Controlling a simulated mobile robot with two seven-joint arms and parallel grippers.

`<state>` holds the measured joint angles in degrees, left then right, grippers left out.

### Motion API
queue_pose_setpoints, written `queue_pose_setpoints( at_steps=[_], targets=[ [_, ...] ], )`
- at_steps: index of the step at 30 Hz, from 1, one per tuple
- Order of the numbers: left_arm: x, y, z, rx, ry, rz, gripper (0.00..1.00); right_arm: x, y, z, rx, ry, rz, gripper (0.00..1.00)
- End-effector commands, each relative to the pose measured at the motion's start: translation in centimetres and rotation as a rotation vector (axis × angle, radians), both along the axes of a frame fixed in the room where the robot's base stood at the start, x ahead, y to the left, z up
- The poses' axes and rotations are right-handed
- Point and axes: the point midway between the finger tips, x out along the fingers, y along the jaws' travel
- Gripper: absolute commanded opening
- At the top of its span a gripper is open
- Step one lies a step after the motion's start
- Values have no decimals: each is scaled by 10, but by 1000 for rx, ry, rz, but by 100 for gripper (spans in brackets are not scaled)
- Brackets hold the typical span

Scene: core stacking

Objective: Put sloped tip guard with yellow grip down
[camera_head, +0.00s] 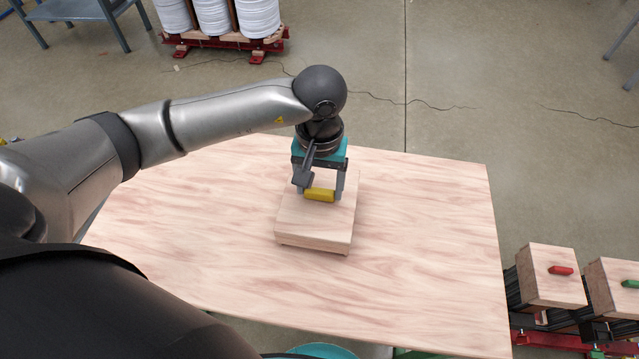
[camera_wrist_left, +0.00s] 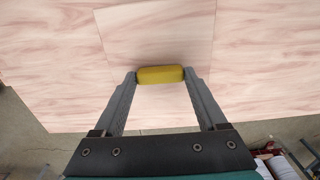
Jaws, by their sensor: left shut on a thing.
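The sloped tip guard (camera_head: 314,225) is a pale wooden block with a yellow grip (camera_head: 319,194) on top. It is at the middle of the wooden table (camera_head: 430,240), and I cannot tell for sure whether it touches the top. My left gripper (camera_head: 320,197) comes down from above and is shut on the yellow grip. In the left wrist view the yellow grip (camera_wrist_left: 160,75) sits between the two fingers (camera_wrist_left: 160,77), with the guard's wooden top (camera_wrist_left: 160,35) around it. My right gripper is not in view.
The table is bare around the guard. At the lower right, off the table, stand stacks topped by wooden blocks, one with a red grip (camera_head: 560,270) and one with a green grip (camera_head: 631,284). White stacks (camera_head: 213,17) stand on a red rack (camera_head: 225,44) on the floor behind.

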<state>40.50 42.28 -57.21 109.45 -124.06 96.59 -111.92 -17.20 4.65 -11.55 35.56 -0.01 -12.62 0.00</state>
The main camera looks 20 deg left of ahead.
Motion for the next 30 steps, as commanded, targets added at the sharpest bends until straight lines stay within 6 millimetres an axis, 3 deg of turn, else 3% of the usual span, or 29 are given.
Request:
queue_pose_setpoints(
  at_steps=[10, 11, 17, 26, 30],
  targets=[
    [1, 0, -2, 0, -3, 1, 0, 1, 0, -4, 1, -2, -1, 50],
    [1, 0, -2, -1, -1, 1, 77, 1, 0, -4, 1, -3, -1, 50],
    [0, 0, -1, -1, -1, 1, 99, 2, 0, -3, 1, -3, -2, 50],
    [0, 0, 0, -1, -1, 1, 100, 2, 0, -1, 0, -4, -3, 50],
    [2, 0, 13, -2, -5, 1, 100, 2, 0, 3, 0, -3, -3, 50]
  ],
)
